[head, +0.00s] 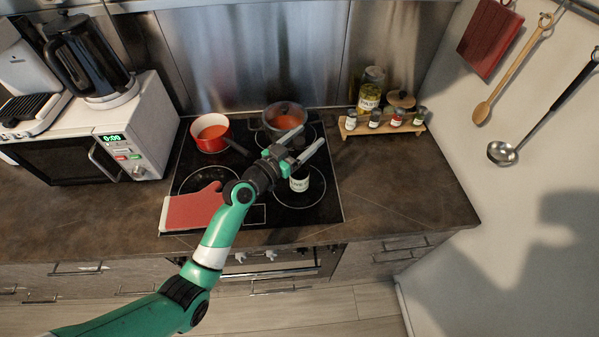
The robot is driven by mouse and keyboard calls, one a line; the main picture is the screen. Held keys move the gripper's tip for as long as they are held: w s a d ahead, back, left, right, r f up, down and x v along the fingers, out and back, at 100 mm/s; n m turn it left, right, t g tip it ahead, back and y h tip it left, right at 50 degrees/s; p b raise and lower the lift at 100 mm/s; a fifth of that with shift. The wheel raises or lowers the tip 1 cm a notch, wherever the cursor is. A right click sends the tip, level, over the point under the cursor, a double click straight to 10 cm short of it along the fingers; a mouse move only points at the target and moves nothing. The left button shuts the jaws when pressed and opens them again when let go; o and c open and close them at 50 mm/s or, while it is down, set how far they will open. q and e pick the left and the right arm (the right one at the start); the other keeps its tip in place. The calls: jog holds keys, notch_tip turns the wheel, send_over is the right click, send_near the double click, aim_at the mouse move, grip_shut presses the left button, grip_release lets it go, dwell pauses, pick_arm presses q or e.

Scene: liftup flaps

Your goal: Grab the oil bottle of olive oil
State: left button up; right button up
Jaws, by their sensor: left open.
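The oil bottle (300,184) stands on the right part of the black cooktop. It is dark with a white label whose text is only partly readable. My left gripper (313,134) is open above the cooktop, its two fingers pointing up and to the right in the head view. The gripper covers the middle of the bottle, and a dark part that looks like the bottle's top shows between the fingers. I cannot tell whether the fingers touch it. My right gripper is not in view.
A red pot (211,146) and a pan with red contents (285,108) stand at the cooktop's back. A red oven mitt (192,211) lies at its front left. A wooden spice rack (385,128) stands at the back right. A microwave (120,150) is at left. The right counter is clear.

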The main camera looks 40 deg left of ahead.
pick_arm(q)
jog(key=shift+w, duration=0.35)
grip_shut()
dwell(1.1)
jog(key=shift+r, duration=0.1)
